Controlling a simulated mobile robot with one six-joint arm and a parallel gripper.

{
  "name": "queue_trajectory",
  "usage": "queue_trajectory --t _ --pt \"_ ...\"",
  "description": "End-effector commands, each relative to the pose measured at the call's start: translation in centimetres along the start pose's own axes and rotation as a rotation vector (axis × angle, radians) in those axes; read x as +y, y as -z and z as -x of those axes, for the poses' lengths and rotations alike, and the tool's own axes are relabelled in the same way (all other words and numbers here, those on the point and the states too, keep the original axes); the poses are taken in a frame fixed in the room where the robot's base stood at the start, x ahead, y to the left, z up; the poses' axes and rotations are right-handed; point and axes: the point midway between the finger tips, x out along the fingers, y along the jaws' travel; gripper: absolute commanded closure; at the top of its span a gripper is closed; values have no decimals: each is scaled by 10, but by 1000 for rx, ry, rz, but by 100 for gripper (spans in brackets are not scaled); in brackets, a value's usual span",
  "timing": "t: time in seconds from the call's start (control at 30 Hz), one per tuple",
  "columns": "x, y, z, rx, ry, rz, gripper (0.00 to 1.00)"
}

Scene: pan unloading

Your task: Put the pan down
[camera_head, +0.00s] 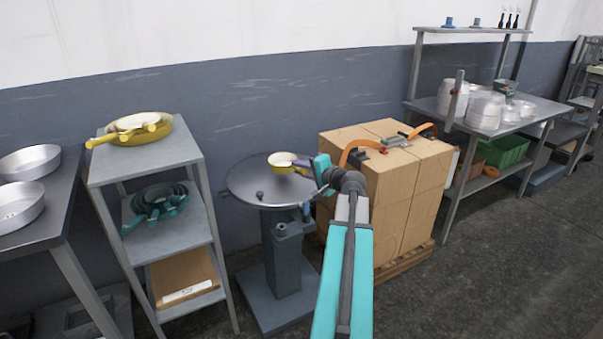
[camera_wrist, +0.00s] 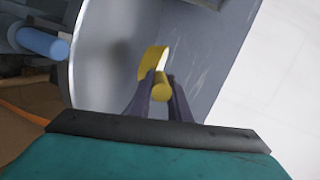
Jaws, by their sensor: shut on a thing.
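A small yellow pan (camera_head: 281,158) with a pale inside is at the round grey turntable (camera_head: 243,187) in the head view. My gripper (camera_head: 303,166) is shut on the pan's handle, coming from the right. In the wrist view the yellow pan (camera_wrist: 152,62) shows beyond the dark fingers of my gripper (camera_wrist: 161,98), with its handle between them. The grey disc (camera_wrist: 92,70) lies beyond the pan. I cannot tell whether the pan touches the disc or hangs a little above it.
Left of the turntable, a shelf rack (camera_head: 190,152) holds yellow pans (camera_head: 152,122) on top and teal pans (camera_head: 158,203) below. Stacked cardboard boxes (camera_head: 405,195) stand close on the right.

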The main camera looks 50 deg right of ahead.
Motion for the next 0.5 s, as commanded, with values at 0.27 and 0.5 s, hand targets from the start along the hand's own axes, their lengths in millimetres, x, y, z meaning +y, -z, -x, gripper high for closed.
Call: queue_trajectory --t 0.27,0.5 --pt "0 21 -23 -1 1 0 100" --pt "1 26 -30 -1 1 0 100"
